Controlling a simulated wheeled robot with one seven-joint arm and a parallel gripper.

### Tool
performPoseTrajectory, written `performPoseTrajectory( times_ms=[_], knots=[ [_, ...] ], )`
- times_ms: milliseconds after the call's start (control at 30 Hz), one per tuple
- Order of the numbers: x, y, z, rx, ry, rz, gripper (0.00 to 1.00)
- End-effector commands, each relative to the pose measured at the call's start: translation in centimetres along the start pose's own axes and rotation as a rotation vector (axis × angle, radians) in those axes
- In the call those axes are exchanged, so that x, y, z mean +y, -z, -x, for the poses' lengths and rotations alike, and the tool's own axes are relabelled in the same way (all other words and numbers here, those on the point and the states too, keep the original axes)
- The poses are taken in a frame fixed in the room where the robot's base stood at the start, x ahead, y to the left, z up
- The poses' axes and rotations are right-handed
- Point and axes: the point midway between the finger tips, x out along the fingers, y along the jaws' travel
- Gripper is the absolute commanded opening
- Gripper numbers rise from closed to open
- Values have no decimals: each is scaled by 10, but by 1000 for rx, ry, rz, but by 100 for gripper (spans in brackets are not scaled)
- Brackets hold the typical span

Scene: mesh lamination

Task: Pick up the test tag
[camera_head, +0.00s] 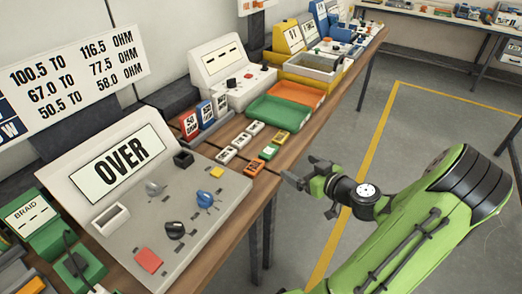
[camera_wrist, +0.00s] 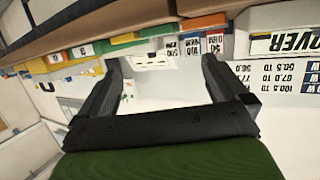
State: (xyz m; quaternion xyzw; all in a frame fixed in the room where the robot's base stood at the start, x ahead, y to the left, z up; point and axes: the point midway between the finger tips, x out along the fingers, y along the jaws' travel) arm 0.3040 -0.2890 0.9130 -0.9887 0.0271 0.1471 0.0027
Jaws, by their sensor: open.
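A grey console (camera_head: 205,222) reading OVER stands at the bench's near end. Red and blue ohm cards (camera_head: 189,124) stand behind the tags. A green tray (camera_head: 272,112) and an orange tray (camera_head: 297,95) lie beyond. Open floor (camera_head: 408,140) is right of the bench (camera_head: 225,243).

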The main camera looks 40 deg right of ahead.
Motion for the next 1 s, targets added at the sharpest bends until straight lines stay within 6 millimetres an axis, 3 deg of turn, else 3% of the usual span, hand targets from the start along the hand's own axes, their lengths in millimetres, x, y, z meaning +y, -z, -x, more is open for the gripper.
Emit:
performPoseTrajectory(
  times_ms=[200, 633, 733, 933, 1000],
  knots=[
    [-3, 0, -58, 0, 9, 2, 100],
    [-3, 2, -128, -1, 7, 0, 100],
    [-2, 2, -138, -3, 5, -1, 100],
    [-2, 2, -139, -4, 4, -2, 100],
    [-2, 2, -138, -4, 4, -2, 91]
  ],
)
